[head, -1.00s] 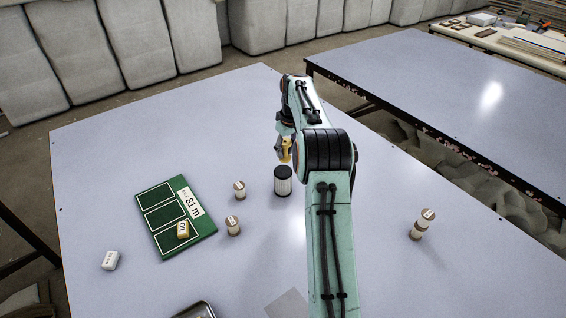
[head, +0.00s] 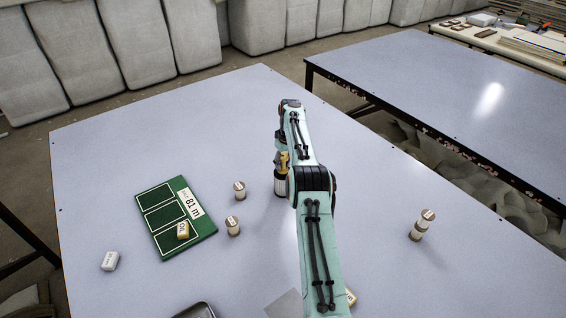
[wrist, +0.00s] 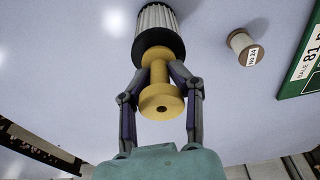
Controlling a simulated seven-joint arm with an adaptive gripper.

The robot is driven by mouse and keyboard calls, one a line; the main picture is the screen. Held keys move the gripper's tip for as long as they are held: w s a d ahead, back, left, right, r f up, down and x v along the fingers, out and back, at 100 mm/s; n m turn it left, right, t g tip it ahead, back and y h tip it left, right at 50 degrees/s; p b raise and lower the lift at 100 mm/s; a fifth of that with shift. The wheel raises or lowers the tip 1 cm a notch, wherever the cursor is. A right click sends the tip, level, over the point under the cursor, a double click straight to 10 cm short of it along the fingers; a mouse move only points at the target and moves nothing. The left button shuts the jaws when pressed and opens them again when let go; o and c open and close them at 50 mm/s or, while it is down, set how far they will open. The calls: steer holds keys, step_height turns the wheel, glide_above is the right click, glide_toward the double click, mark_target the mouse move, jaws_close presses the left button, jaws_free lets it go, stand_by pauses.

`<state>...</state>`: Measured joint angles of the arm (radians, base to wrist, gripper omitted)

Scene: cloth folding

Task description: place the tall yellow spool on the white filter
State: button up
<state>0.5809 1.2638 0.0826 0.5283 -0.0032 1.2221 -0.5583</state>
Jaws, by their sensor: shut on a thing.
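The tall yellow spool (wrist: 160,78) is between the two fingers of my gripper (wrist: 160,92) in the wrist view, and the gripper is shut on it. In the head view the spool (head: 281,159) shows as a small yellow patch beside my arm. The white filter (head: 280,187), a pleated cylinder with a black top, stands on the table just below the spool, partly hidden by my arm. In the wrist view the spool's far flange overlaps the black end of the filter (wrist: 157,20). I cannot tell whether they touch.
Two pale spools (head: 239,190) (head: 232,226) stand left of the filter.

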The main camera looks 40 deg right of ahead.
steer(key=o, duration=1.1)
steer(key=shift+f, duration=0.15)
step_height(320, 180, up, 12)
steer(key=s, duration=0.2)
steer(key=s+a+r+n+g, duration=0.1)
steer(key=s+a+r, duration=0.4)
steer(key=a, duration=0.5)
steer(key=s+a+r, duration=0.5)
steer(key=a+r, duration=0.1)
steer(key=a, duration=0.4)
steer(key=s+a+f, duration=0.2)
steer(key=s+a, duration=0.1)
steer(key=s, duration=0.5)
steer(key=s+a+f, duration=0.3)
steer(key=s+a, duration=0.1)
steer(key=s, duration=0.5)
steer(key=s+a+f+g, duration=0.1)
steer(key=s+a+f, duration=0.2)
steer(key=s, duration=0.5)
steer(key=shift+s+a+y, duration=0.2)
steer(key=shift+a+y, duration=0.2)
steer(key=shift+a, duration=0.15)
